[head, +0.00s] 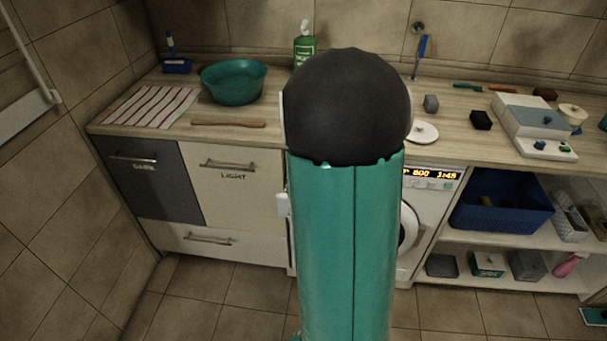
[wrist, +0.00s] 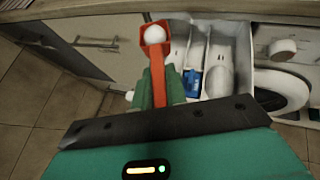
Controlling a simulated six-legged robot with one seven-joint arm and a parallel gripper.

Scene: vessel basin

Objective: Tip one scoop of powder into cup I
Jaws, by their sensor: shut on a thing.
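My gripper (wrist: 158,92) is shut on the handle of an orange-red scoop (wrist: 157,62) in the wrist view. The scoop's bowl holds a white mound of powder (wrist: 154,34). The bowl shows at the left edge of the open detergent drawer (wrist: 246,60); its height above the drawer is hard to tell. The drawer has several white compartments side by side, and a blue piece (wrist: 192,82) sits in a middle one. I cannot read which compartment is cup I. In the head view my arm hides the drawer, the scoop and my gripper.
The washing machine (head: 430,185) stands under the counter, partly behind my arm. Cabinets marked DARK (head: 150,180) and LIGHT (head: 238,195) are to its left. The counter holds a green basin (head: 233,82), a striped cloth (head: 150,106) and a green bottle (head: 304,45).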

